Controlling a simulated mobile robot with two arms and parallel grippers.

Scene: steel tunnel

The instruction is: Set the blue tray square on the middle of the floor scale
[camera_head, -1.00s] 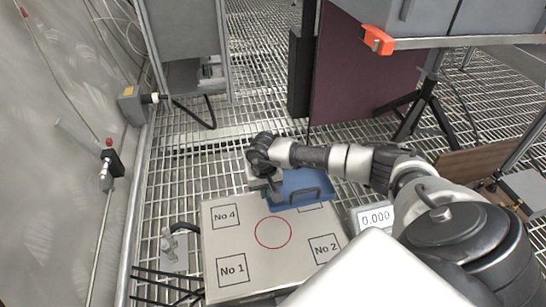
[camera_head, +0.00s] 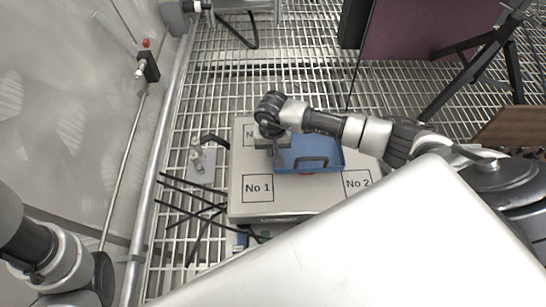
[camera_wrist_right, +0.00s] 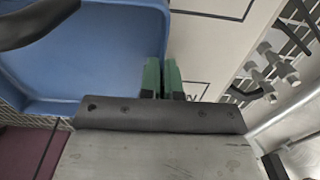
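The blue tray (camera_head: 325,157) is over the middle of the pale floor scale (camera_head: 285,203), covering most of the red circle. A sliver of red shows at its near edge. Its black handle faces the near side. I cannot tell whether it touches the plate. My right gripper (camera_head: 277,150) is at the tray's left side. In the right wrist view, its green fingertips (camera_wrist_right: 162,77) are close together, one on each side of the wall of the tray (camera_wrist_right: 95,60). My left arm shows at the lower left of the head view, but its gripper is out of frame.
The plate marks No 1 (camera_head: 258,187) and No 2 (camera_head: 357,183) are clear; the far marks are partly or fully covered. Black cables (camera_head: 195,205) and a small metal fitting (camera_head: 197,157) lie left of the scale on the grating. A rail and wall bound the left.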

